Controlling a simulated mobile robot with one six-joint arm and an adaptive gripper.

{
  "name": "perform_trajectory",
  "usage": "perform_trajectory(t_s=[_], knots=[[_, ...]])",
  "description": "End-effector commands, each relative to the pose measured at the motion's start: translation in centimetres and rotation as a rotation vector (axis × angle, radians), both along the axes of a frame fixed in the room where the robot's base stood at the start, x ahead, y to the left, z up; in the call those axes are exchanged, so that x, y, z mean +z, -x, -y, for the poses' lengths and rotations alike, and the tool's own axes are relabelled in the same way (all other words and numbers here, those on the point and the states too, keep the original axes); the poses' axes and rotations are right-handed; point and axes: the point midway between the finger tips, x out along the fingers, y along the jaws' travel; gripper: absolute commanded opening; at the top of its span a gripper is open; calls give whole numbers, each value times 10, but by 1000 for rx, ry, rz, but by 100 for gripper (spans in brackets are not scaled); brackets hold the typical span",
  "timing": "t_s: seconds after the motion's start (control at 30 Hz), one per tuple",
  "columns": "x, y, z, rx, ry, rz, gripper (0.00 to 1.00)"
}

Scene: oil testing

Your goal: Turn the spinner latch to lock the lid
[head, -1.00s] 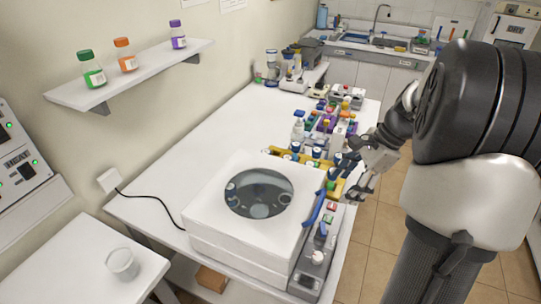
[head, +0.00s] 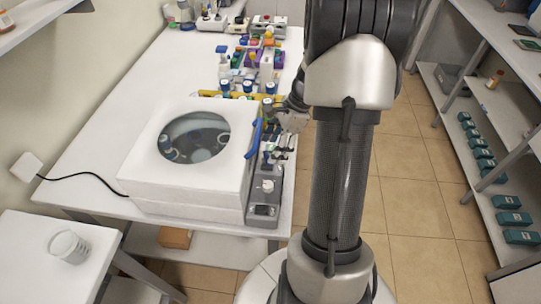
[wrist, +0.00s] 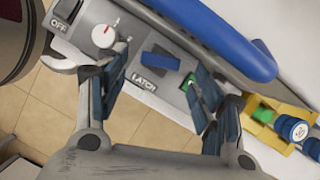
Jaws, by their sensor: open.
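The white centrifuge (head: 195,195) stands on the bench with its lid down, as far as I can see. The lid has a round window (head: 195,137) and a blue handle (head: 254,138) on its right edge. The grey control strip runs along its right side. In the wrist view, the blue spinner latch (wrist: 160,62) sits above the printed word LATCH. My gripper (wrist: 152,95) is open, its dark fingers on either side of the latch in the picture. Whether they touch it I cannot tell. In the head view, my gripper (head: 280,148) is over the strip's far part.
A red-and-white dial (wrist: 104,35) and an OFF switch (wrist: 66,12) are beside the latch. A green button (wrist: 190,82) is near the right finger. A yellow rack (wrist: 262,120) with blue-capped bottles is close by. Shelves (head: 460,110) stand at right.

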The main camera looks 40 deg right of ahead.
Motion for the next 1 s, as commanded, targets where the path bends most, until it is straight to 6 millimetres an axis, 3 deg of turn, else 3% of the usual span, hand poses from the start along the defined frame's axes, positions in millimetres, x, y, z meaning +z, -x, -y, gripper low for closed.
perform_trajectory(t_s=[0.03, 0.2, 0.57, 1.0], knots=[[-10, -2, -3, 1, -2, -1, 62], [-25, -5, -9, 1, 0, 0, 62], [-28, -6, -10, 0, 0, 0, 62], [-28, -6, -10, 0, 0, 0, 33]])
